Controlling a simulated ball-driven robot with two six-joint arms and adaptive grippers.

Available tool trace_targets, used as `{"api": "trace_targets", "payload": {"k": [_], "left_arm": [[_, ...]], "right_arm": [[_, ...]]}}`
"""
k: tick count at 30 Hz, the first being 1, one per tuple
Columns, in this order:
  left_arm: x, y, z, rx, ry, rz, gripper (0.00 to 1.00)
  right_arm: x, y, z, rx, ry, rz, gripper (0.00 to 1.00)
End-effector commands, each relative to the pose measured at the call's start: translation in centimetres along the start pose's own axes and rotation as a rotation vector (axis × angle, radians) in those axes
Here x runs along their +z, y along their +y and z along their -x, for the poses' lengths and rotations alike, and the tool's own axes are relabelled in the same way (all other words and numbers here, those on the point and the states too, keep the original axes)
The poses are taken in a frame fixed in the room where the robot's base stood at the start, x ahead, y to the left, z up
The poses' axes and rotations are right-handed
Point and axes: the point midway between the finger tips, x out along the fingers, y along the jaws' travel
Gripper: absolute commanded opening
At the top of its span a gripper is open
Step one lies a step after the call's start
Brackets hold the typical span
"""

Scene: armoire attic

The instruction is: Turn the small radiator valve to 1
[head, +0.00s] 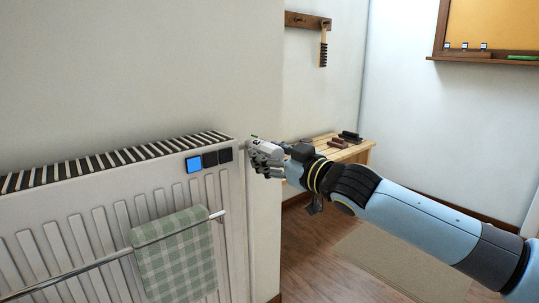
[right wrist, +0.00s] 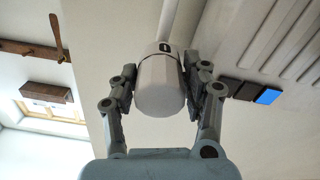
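The small radiator valve (right wrist: 160,85) is a white round knob at the end of a pale pipe. In the right wrist view a dark mark that reads as 0 shows near its top edge. My right gripper (right wrist: 161,92) has one finger on each side of the knob, and both pads appear to press on it. In the head view my right gripper (head: 262,156) is at the radiator's upper right corner and mostly hides the valve. The white radiator (head: 110,215) has three small squares, the left one lit blue (head: 194,164). My left gripper is not in view.
A green checked towel (head: 175,258) hangs on a metal rail in front of the radiator. A wooden bench (head: 357,152) with brushes stands behind my right arm. A hook board (head: 306,20) holds a brush on the wall. The floor at right is open, with a rug (head: 400,262).

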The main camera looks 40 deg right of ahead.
Motion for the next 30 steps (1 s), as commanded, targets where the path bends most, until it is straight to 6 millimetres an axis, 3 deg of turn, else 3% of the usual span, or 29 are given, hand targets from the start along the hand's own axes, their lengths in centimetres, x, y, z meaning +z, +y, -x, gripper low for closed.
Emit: {"api": "trace_targets", "payload": {"k": [1,7,19,30], "left_arm": [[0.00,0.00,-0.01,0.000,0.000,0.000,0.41],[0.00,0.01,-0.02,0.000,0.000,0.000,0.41],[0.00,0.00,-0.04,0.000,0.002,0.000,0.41],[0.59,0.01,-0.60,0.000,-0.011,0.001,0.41]], "right_arm": [[0.02,-0.01,0.01,0.000,0.000,0.000,0.39],[0.04,-0.01,0.01,0.000,-0.001,0.000,0.13],[0.06,0.00,0.02,-0.001,-0.001,0.078,0.12],[0.13,0.01,0.01,-0.001,-0.002,0.372,0.12]]}}
